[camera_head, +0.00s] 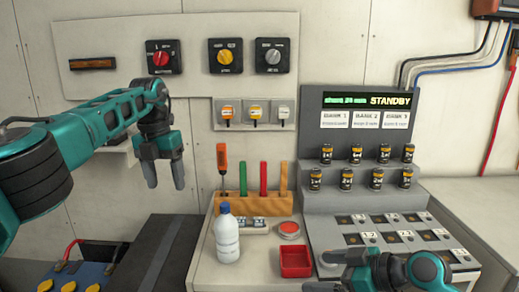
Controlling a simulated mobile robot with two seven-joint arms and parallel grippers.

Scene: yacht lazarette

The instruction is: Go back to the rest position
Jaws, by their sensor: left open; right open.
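My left gripper (165,172) hangs in the air at the left, fingers pointing down, in front of the white wall. It is open and empty. My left arm comes in from the left edge. My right gripper (345,272) shows at the bottom edge, low over the front of the grey stepped console (309,226). It is open, with nothing seen in it; part of it is cut off by the frame.
A white bottle (227,238), a red tray (295,262) and a wooden rack (270,203) stand on the counter. Black cylinders (347,178) line the console. Rotary switches (225,56) sit on the wall panel. A battery (75,277) lies at lower left.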

